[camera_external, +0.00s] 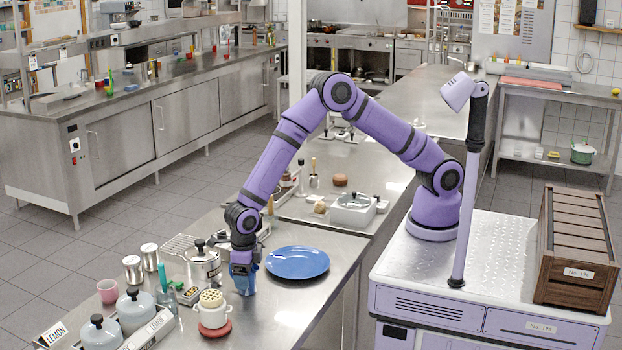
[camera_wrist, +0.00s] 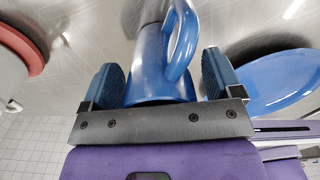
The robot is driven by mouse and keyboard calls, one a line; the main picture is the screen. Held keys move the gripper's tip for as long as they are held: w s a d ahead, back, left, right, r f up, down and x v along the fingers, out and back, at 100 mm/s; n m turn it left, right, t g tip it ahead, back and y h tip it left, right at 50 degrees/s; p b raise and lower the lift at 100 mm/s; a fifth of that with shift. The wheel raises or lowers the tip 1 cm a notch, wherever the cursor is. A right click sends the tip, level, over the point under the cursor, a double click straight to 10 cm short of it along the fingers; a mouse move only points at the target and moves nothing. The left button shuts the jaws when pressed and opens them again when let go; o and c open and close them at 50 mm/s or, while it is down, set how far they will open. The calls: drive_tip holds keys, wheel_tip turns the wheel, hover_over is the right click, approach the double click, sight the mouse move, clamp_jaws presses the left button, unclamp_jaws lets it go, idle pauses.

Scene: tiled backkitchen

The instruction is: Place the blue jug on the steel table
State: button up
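The blue jug (camera_wrist: 160,62) is between the two fingers of my gripper (camera_wrist: 160,85) in the wrist view, with its handle toward the top. The fingers are wide apart with the jug's body between them; I cannot tell whether both press on it. In the external view my gripper (camera_external: 243,268) points down at the near steel table (camera_external: 300,310), left of a blue plate (camera_external: 297,262). The jug (camera_external: 244,284) is mostly hidden there by the gripper and is at or very near the tabletop.
A cream pot on a red base (camera_external: 213,315) stands close to the left of the jug. A wooden crate (camera_external: 577,245) is at right. Bare tabletop lies right of the jug.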

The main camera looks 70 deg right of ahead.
wheel_tip(320, 180, up, 12)
drive_tip(key=shift+r, duration=0.15)
idle(0.6)
drive_tip(key=s+d+r+m+t, duration=0.1)
drive_tip(key=d+r+m, duration=0.85)
drive_tip(key=d, duration=0.45)
drive_tip(key=d+r+m+t, duration=0.2)
drive_tip(key=d+r+m, duration=0.6)
drive_tip(key=d+r, duration=0.5)
drive_tip(key=s+d+r+m+t, duration=0.1)
drive_tip(key=s+d+m, duration=0.45)
drive_tip(key=d, duration=0.25)
drive_tip(key=s+d+r+m, duration=0.2)
drive_tip(key=s+d+m, duration=0.3)
drive_tip(key=d+m, duration=0.15)
drive_tip(key=s+d+f+m+t, duration=0.1)
drive_tip(key=s+d+f+m, duration=0.1)
drive_tip(key=s+d+m, duration=0.6)
drive_tip(key=s+m, duration=0.1)
drive_tip(key=s, duration=0.2)
drive_tip(key=shift+d+m, duration=0.25)
drive_tip(key=shift+m, duration=0.1)
